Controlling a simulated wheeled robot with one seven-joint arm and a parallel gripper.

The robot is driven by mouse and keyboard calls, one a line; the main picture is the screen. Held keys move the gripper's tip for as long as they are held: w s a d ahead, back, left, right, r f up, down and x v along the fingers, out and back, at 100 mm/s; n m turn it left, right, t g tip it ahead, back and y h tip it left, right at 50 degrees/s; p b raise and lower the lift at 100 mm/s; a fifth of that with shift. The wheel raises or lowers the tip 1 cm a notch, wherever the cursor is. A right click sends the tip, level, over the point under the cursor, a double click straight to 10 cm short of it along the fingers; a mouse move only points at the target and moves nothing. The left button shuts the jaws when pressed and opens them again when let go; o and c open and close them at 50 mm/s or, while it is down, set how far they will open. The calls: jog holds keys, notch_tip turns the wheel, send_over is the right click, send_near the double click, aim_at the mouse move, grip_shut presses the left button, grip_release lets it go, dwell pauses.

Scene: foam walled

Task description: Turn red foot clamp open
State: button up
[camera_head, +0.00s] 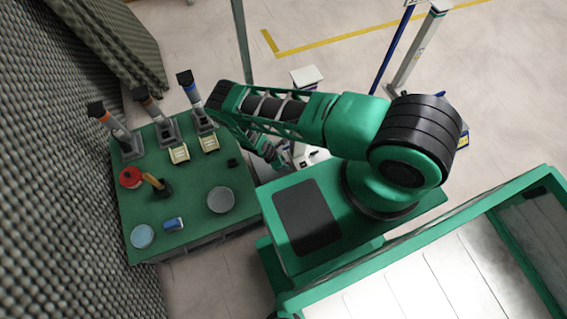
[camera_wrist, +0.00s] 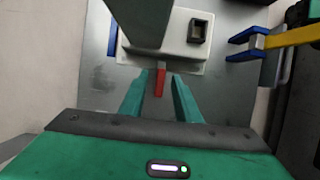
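The red foot clamp (camera_wrist: 160,82) shows in the wrist view as a short red lever at the front edge of a white base (camera_wrist: 182,48). My gripper (camera_wrist: 159,75) is open, with one green finger on each side of the red lever. Gaps show between the lever and both fingers; I cannot tell their height relative to it. A dark grey-green column (camera_wrist: 143,18) rises over the base and hides part of it. In the head view, a white base (camera_head: 311,156) is partly hidden by my arm, and the red lever cannot be made out there.
In the wrist view, a yellow bar (camera_wrist: 290,37) with blue prongs stands close on the right. In the head view, a green table (camera_head: 190,200) on the left holds several clamp posts, a red round item (camera_head: 130,177) and discs. A foam wall (camera_head: 60,180) borders it.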

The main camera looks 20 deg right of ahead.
jog(key=shift+d+f, duration=0.1)
jog(key=shift+f, duration=0.2)
jog(key=shift+c, duration=0.6)
grip_shut()
